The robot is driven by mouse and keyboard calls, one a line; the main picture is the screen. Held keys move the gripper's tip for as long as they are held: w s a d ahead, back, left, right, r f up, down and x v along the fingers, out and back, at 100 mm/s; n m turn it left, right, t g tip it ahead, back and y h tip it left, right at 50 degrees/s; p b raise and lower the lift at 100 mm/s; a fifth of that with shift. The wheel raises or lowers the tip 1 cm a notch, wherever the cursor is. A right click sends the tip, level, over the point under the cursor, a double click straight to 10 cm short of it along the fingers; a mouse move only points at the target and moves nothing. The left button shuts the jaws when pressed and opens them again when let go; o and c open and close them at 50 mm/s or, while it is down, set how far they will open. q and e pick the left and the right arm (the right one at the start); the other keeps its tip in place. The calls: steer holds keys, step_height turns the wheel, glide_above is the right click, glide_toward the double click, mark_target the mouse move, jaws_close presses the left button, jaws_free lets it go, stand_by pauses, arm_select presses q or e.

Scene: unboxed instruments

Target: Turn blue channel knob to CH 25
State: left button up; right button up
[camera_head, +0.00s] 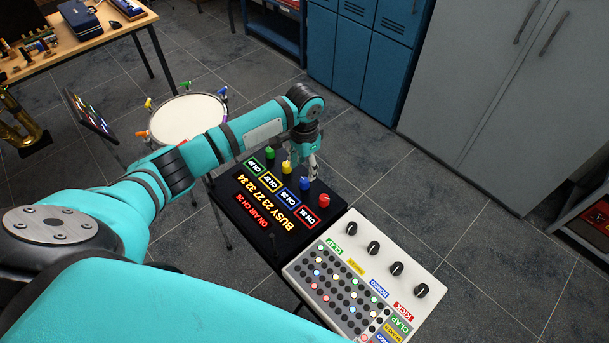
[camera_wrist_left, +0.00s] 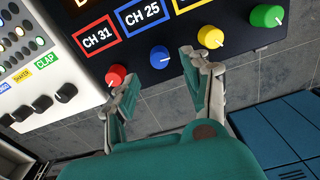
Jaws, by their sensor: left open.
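The blue knob (camera_wrist_left: 159,57) stands on the black channel panel (camera_head: 262,248), in a row with a red, a yellow and a green knob. In the left wrist view, the blue-framed label above it (camera_wrist_left: 141,18) reads CH 25. My left gripper (camera_wrist_left: 160,68) is open, with one fingertip on each side of the blue knob and visible gaps to it. In the head view, my left gripper (camera_head: 312,170) is above the row, by the blue knob (camera_head: 305,184). My right gripper is not in view.
The red knob (camera_head: 324,200) and yellow knob (camera_head: 286,167) flank the blue one; the green knob (camera_head: 270,153) is farther along. A white drum-machine console (camera_head: 345,228) adjoins the panel. A drum (camera_head: 187,117) stands behind my left arm. Blue lockers (camera_head: 350,60) stand beyond open floor.

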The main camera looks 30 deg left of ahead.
mark_target(304, 180)
arm_select(q)
step_height(304, 180, up, 6)
stand_by(0.7)
